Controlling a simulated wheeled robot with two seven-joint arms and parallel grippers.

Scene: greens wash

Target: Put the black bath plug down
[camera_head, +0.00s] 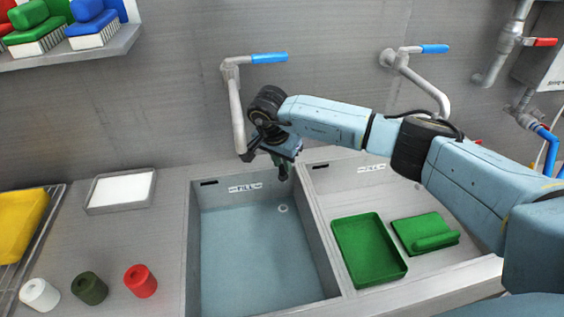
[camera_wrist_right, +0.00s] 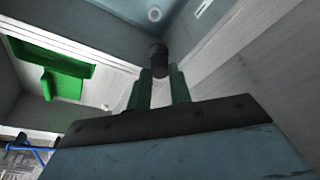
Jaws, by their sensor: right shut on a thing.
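My right gripper (camera_head: 283,172) reaches in from the right and hangs over the back right part of the left basin (camera_head: 255,250), near the divider. In the right wrist view its green fingers (camera_wrist_right: 158,82) are shut on a small dark cylinder, the black bath plug (camera_wrist_right: 158,60). The plug is held above the basin, apart from the floor as far as I can tell. A round pale drain (camera_head: 283,208) shows in the basin floor, and it also shows in the right wrist view (camera_wrist_right: 155,14). My left gripper is not in view.
The right basin holds a green tray (camera_head: 368,250) and a green block-like piece (camera_head: 426,233). A tap (camera_head: 236,110) stands close to my right wrist. White, dark green and red cylinders (camera_head: 140,281) and a white tray (camera_head: 122,189) are on the left counter.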

